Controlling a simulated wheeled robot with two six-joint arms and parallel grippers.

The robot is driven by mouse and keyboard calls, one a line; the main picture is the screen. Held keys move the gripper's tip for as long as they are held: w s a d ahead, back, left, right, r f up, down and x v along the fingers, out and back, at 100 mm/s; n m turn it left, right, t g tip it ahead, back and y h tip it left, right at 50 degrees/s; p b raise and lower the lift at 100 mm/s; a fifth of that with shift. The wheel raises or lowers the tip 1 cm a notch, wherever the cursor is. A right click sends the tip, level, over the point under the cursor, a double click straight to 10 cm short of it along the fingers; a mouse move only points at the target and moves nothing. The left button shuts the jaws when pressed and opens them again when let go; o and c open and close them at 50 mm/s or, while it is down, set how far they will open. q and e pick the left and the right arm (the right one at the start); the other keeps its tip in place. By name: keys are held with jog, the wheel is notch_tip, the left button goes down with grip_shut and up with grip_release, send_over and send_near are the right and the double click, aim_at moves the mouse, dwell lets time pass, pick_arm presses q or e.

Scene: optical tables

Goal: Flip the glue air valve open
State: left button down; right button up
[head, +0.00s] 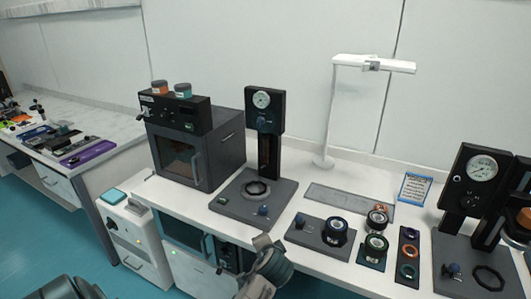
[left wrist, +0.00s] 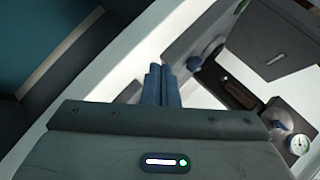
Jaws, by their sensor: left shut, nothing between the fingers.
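A black column with a round gauge (head: 262,99) stands on a dark base plate (head: 228,205) in the middle of the head view. A small blue knob (head: 262,210) sits at that plate's front corner. No readable label shows which is the glue air valve. My left gripper (head: 264,244) is at the table's front edge, just below the middle stand's plate. In the left wrist view its blue fingers (left wrist: 160,72) are together and empty. My right gripper is out of view.
A dark oven (head: 218,150) stands left of the middle stand. Fixtures with round parts (head: 335,230) and a flat grey plate (head: 345,201) lie to the right. A white lamp (head: 328,120) rises behind. A gauge (left wrist: 299,144) shows at the wrist view's right.

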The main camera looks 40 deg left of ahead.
pick_arm(q)
jog(key=w+a+r+m+t+y, duration=0.1)
jog(key=w+a+r+y, duration=0.2)
jog(key=w+r, duration=0.6)
jog(key=w+a+r+m+t+y, duration=0.1)
jog(key=w+a+r+y, duration=0.2)
jog(key=w+r, duration=0.6)
notch_tip(320, 180, up, 6)
jog(key=shift+w+a+r+m+y, duration=0.2)
jog(key=shift+m+y, duration=0.2)
jog(key=shift+y, duration=0.2)
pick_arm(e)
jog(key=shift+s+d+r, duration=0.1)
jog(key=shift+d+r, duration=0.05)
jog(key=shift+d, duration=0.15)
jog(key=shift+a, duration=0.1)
